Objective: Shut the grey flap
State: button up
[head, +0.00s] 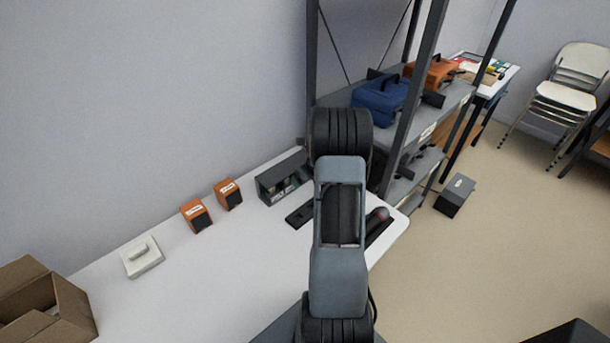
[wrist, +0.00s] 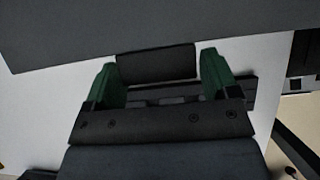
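A dark grey box (head: 270,186) stands on the white table in the head view, its front side open with small things inside. I cannot clearly make out its flap in the head view. In the wrist view my gripper (wrist: 158,72) has its two green fingers wide apart. A dark, blocky piece (wrist: 156,64) shows between the fingertips; I cannot tell whether it is the flap or whether the fingers touch it. A broad grey surface (wrist: 150,25) fills the top of the wrist view. My arm hides the gripper in the head view.
The white table (head: 220,265) also holds two orange speakers (head: 196,215) (head: 228,194), a pale device (head: 142,257) and an open cardboard box (head: 70,310). A flat black object (head: 299,216) lies before the grey box. A metal shelf (head: 455,98) with toolboxes stands right.

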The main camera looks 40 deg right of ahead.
jog(key=shift+o, duration=0.6)
jog(key=shift+r, duration=0.15)
jog(key=shift+r, duration=0.15)
jog(key=p+v, duration=0.1)
jog(key=v, duration=1.2)
jog(key=shift+s+r, duration=0.2)
jog(key=shift+s, duration=0.05)
